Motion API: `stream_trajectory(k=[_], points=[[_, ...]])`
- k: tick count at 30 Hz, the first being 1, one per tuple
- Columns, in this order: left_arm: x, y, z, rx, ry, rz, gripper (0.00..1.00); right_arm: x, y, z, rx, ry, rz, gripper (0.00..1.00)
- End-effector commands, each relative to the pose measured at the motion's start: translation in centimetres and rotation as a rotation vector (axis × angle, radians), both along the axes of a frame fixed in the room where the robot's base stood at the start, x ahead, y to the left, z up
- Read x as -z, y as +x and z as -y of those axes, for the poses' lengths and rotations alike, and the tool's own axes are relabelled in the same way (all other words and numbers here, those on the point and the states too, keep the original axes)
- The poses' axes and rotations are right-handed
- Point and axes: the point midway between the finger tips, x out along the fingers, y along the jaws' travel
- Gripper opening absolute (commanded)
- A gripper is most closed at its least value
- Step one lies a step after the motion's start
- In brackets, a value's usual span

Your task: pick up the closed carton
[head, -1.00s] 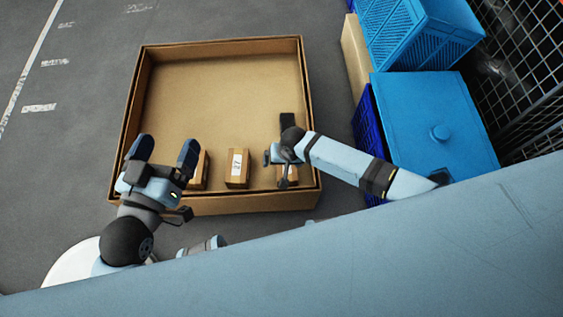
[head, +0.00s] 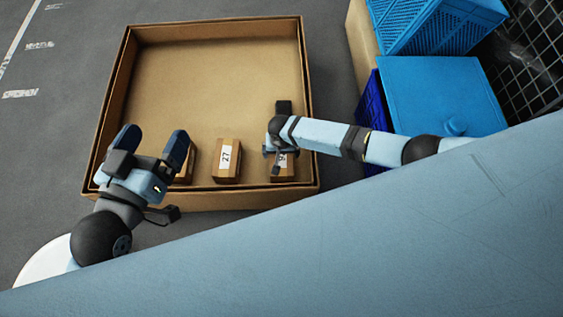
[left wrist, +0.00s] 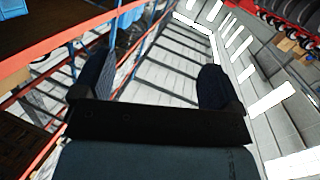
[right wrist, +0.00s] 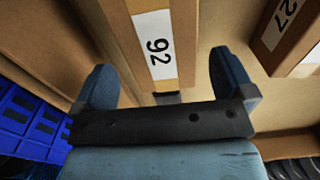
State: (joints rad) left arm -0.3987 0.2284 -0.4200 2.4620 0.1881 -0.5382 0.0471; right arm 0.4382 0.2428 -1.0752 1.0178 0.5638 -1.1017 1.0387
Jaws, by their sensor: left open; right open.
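Three small brown cartons stand in a row in a large open box (head: 210,197). One carton (head: 284,172) with a white label is partly covered by my right gripper (head: 277,160). In the right wrist view this carton (right wrist: 152,42) reads 92 and appears between the open fingers of my right gripper (right wrist: 162,75), with gaps on both sides. The middle carton (head: 228,160) is labelled 27. The third carton (head: 189,165) is mostly hidden behind my left gripper (head: 155,138). The left gripper is open and empty above the box's front left corner.
Blue crates (head: 440,95) stand right of the big box, next to a wire mesh cage (head: 530,50). The back of the big box is bare. The left wrist view shows shelving (left wrist: 55,60) and sunlit floor.

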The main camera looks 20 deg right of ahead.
Motion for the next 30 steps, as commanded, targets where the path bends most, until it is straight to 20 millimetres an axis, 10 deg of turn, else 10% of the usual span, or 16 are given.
stream_trajectory(k=[13, 23, 30], points=[[0.2, 1.9, -1.2, -0.006, 0.127, 0.213, 0.91, 5.1, 0.3, 0.2, -0.001, 0.0, 0.001, 1.0], [-0.3, 2.1, -1.3, -0.009, 0.148, 0.25, 0.91, 5.5, 0.3, 0.2, 0.0, 0.001, 0.0, 1.0], [-0.3, 2.1, -1.3, -0.009, 0.147, 0.248, 0.91, 5.4, 0.3, 0.2, 0.0, 0.001, 0.0, 0.57]])
